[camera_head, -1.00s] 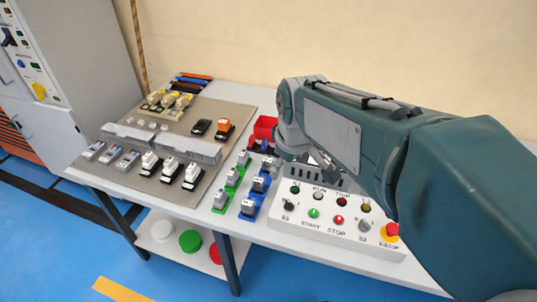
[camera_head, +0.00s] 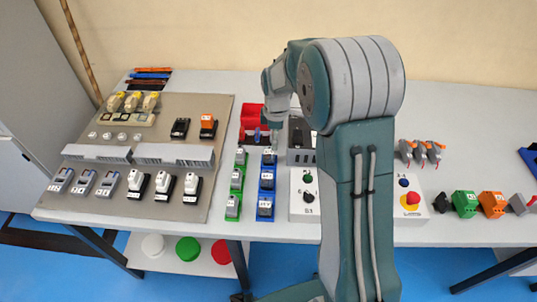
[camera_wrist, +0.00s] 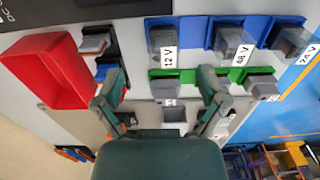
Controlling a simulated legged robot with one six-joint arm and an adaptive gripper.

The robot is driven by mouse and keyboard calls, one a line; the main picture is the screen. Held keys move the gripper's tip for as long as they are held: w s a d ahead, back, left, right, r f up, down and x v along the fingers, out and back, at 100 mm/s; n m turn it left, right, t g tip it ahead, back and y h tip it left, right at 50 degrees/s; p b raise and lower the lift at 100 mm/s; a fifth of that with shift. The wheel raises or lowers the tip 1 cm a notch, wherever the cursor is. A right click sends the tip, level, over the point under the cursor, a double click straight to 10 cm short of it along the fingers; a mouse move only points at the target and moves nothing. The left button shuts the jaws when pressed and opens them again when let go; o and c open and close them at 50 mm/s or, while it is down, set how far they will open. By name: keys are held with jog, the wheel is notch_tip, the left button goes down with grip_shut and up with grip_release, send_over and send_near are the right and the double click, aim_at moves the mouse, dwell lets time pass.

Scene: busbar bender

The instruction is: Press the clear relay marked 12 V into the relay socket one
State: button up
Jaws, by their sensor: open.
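The clear relay marked 12 V (camera_wrist: 161,36) stands at the red-bin end of a blue rack (camera_wrist: 190,30); this far-end relay also shows in the head view (camera_head: 269,158). Clear relays marked 48 V (camera_wrist: 230,42) and 24 V (camera_wrist: 292,42) stand beside it. My gripper (camera_wrist: 159,80) is open and empty, its fingers apart over the green rack's area, beside the blue rack. In the head view the fingertips are too small to make out. Two black sockets sit on the panel: one looks dark (camera_head: 180,128), the other holds an orange piece (camera_head: 208,127). I cannot read which is socket one.
A green rack (camera_head: 237,185) with grey relays runs alongside the blue one. A red bin (camera_wrist: 44,70) stands at their far end. The panel (camera_head: 220,120) carries several switches and ducts. A white control box (camera_head: 303,205) stands close on the right.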

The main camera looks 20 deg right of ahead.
aim_at(268, 151)
jog(key=f, duration=0.2)
jog(key=shift+d+f, duration=0.25)
jog(key=shift+f, duration=0.05)
jog(key=shift+a+f, duration=0.3)
jog(key=a+f, duration=0.2)
jog(key=f, duration=0.1)
jog(key=shift+a+f, duration=0.2)
jog(key=shift+a, duration=0.2)
jog(key=shift+d+f, duration=0.45)
jog(key=shift+f, duration=0.35)
jog(key=shift+w+d, duration=0.1)
jog(key=shift+d, duration=0.35)
jog(key=shift+a, duration=0.1)
jog(key=c, duration=0.6)
jog(key=shift+a, duration=0.4)
jog(key=c, duration=0.7)
